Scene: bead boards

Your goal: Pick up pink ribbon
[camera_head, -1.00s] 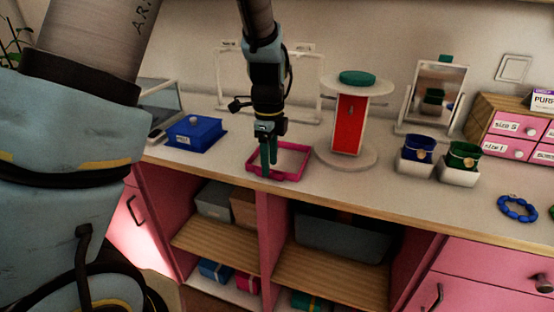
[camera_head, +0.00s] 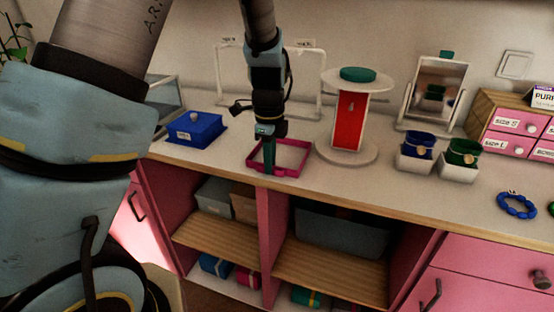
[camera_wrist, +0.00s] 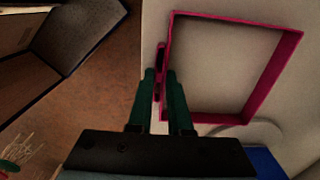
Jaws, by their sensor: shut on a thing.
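The pink ribbon (camera_head: 287,173) looks like a magenta band forming a square frame with upright walls, near the counter's front edge. In the wrist view the frame (camera_wrist: 235,18) fills the upper right, with a short magenta tab on its left side beside my fingers. My gripper (camera_head: 268,168) points down at the frame's front left side. In the wrist view its green fingers (camera_wrist: 161,75) are close together around the tab side. The exact contact is partly hidden by the fingers. I cannot tell whether the frame is off the counter.
A blue box (camera_head: 196,134) stands left of the frame. A round white stand with a red panel (camera_head: 348,121) stands to the right. Behind is a white rack (camera_head: 220,75). Farther right are a mirror (camera_head: 435,85) and two white holders. Open shelves lie below the counter edge.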

